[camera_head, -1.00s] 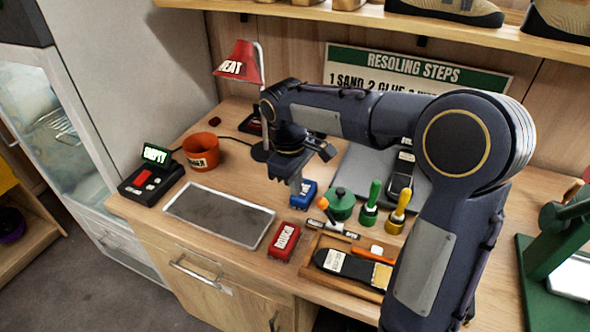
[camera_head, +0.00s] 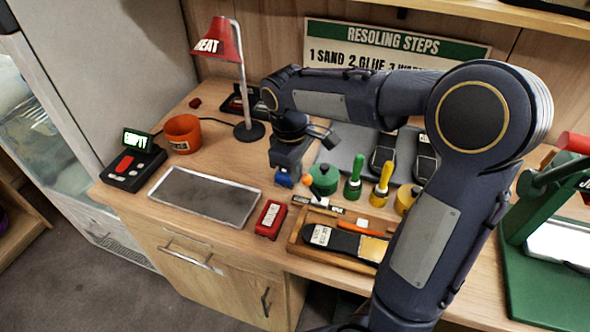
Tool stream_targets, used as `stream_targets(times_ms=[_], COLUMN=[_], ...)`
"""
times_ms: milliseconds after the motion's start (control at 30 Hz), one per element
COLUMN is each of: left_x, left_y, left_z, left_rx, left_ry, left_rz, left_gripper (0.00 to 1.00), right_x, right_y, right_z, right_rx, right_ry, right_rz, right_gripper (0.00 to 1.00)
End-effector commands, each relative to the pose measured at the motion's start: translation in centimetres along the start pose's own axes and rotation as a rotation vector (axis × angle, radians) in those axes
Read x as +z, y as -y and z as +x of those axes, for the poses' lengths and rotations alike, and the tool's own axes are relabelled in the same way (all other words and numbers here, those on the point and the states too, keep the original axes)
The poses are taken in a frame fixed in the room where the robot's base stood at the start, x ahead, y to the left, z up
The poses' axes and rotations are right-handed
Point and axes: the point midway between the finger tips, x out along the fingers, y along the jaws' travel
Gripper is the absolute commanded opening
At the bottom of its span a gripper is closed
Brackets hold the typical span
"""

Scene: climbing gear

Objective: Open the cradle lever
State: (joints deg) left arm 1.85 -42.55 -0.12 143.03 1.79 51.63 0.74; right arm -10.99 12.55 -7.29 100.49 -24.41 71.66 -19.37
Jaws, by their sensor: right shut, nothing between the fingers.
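A green metal stand (camera_head: 535,215) at the right edge has a bar with a red grip (camera_head: 574,142), which may be the cradle lever. Part of it is cut off by the frame, so I cannot tell its full position. My right gripper (camera_head: 288,168) is far to the left of it, above the middle of the bench, pointing down and shut on nothing. My left gripper is not in view.
My right arm spans the bench's right half. A metal tray (camera_head: 205,198), orange cup (camera_head: 182,133) and red lamp (camera_head: 218,42) stand left.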

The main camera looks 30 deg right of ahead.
Motion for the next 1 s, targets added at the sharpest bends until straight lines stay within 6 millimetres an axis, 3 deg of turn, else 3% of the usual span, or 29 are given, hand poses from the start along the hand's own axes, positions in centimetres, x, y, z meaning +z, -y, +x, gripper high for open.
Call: stream_targets(times_ms=[667,1000], left_x=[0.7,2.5], left_y=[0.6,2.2], left_z=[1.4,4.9], left_rx=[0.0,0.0], left_ry=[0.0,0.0], left_rz=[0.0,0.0], left_gripper=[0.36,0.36], right_x=[1.4,4.0], right_y=[-0.3,-0.7], right_z=[-0.6,-0.8], right_rx=[-0.022,-0.06], right_ry=[-0.157,-0.437], right_rz=[0.011,0.029], right_gripper=[0.0,0.0])
